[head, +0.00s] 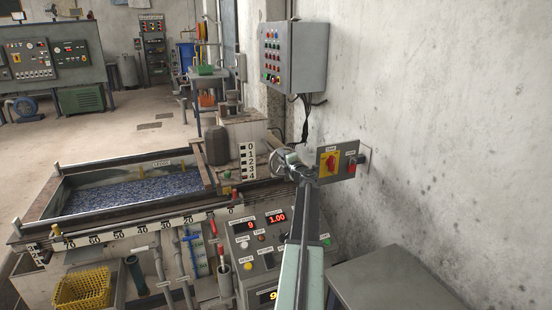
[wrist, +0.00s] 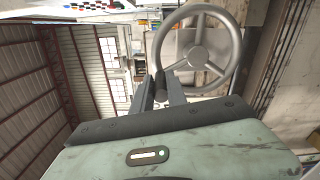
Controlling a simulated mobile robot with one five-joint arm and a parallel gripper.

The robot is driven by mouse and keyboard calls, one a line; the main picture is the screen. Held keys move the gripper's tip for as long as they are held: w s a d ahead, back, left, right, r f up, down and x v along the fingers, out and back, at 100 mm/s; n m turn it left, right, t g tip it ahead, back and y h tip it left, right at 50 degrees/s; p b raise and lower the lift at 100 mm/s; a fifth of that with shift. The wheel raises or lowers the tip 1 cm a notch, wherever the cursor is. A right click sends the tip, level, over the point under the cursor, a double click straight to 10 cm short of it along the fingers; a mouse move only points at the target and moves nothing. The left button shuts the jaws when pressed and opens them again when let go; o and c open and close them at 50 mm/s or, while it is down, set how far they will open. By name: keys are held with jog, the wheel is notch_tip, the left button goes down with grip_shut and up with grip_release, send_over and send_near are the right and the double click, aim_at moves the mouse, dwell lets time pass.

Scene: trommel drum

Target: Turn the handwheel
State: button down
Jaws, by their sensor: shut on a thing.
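The handwheel (wrist: 236,60) is a grey ring with three spokes and a hub, seen in the upper right of the wrist view. A dark crank handle (wrist: 161,86) stands at the lower left of its rim. My gripper (wrist: 161,90) is shut on this handle, with one dark finger on each side. In the head view my gripper (head: 297,160) is at the far end of my arm, near the wall. There my arm and gripper hide most of the wheel.
A switch panel (head: 342,172) with yellow and red switches stands right beside my gripper. A grey control box (head: 294,57) hangs on the wall above. A trough of blue material (head: 130,192) lies left, with a console (head: 256,262) in front. A 0-to-4 scale (head: 249,160) stands nearby.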

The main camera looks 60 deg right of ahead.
jog(key=shift+w+a, duration=0.1)
jog(key=shift+w, duration=0.2)
jog(key=c, duration=1.3)
grip_release()
jog(key=shift+r, duration=0.15)
jog(key=shift+s, duration=0.2)
jog(key=shift+s, duration=0.1)
jog(key=v, duration=0.7)
jog(key=shift+s+a, duration=0.15)
jog(key=shift+s, duration=0.1)
